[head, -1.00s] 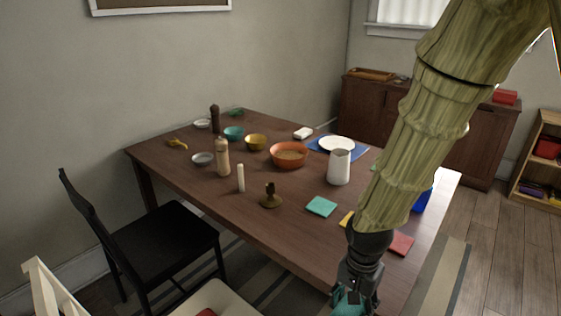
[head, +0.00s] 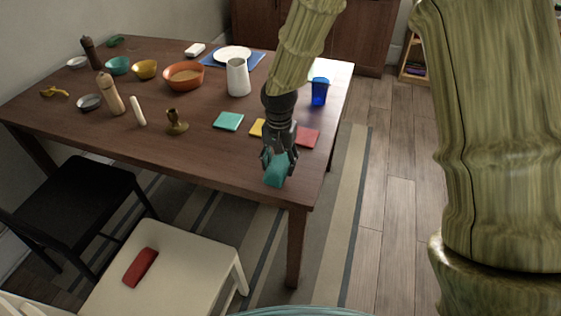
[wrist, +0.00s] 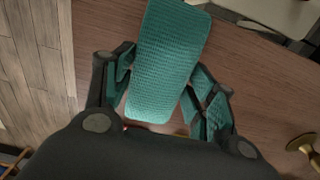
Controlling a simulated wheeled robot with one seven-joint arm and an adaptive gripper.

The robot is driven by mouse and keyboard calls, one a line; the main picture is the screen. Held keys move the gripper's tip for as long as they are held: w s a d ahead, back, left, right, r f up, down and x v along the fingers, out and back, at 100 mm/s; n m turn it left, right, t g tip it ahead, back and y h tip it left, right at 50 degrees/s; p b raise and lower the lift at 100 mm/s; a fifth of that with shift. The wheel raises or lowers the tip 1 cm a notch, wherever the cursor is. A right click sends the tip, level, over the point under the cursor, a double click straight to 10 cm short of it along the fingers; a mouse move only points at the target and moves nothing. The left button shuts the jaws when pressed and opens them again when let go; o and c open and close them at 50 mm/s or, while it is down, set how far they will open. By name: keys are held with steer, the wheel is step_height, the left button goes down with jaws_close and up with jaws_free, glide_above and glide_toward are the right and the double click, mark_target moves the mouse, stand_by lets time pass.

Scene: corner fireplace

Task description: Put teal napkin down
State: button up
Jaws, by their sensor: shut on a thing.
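My gripper (head: 278,160) is shut on the teal napkin (head: 276,174), near the front right corner of the brown table (head: 200,155). In the wrist view the napkin (wrist: 165,65) is a folded, textured teal strip between the fingers (wrist: 160,88), with the wooden tabletop behind it. I cannot tell whether the napkin touches the table. A flat teal square (head: 228,121), a yellow one (head: 257,128) and a red one (head: 307,137) lie on the table just behind my gripper.
A brass candle holder (head: 176,122), a white pitcher (head: 238,77), an orange bowl (head: 184,76) and a blue cup (head: 319,91) stand on the table. A cream chair (head: 185,262) with a red item (head: 140,267) is in front. Bare tabletop lies left of my gripper.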

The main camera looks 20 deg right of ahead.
mark_target(281, 163)
steer(key=shift+w+d, duration=0.3)
steer(key=shift+w, duration=0.3)
steer(key=shift+w+d, duration=0.25)
steer(key=shift+w, duration=0.3)
steer(key=shift+f+p, duration=0.3)
steer(key=shift+f, duration=1.55)
steer(key=shift+f, duration=0.15)
steer(key=o, duration=0.9)
steer(key=shift+o, duration=0.2)
step_height(281, 163, up, 12)
steer(key=shift+r+b, duration=0.2)
steer(key=shift+b, duration=0.15)
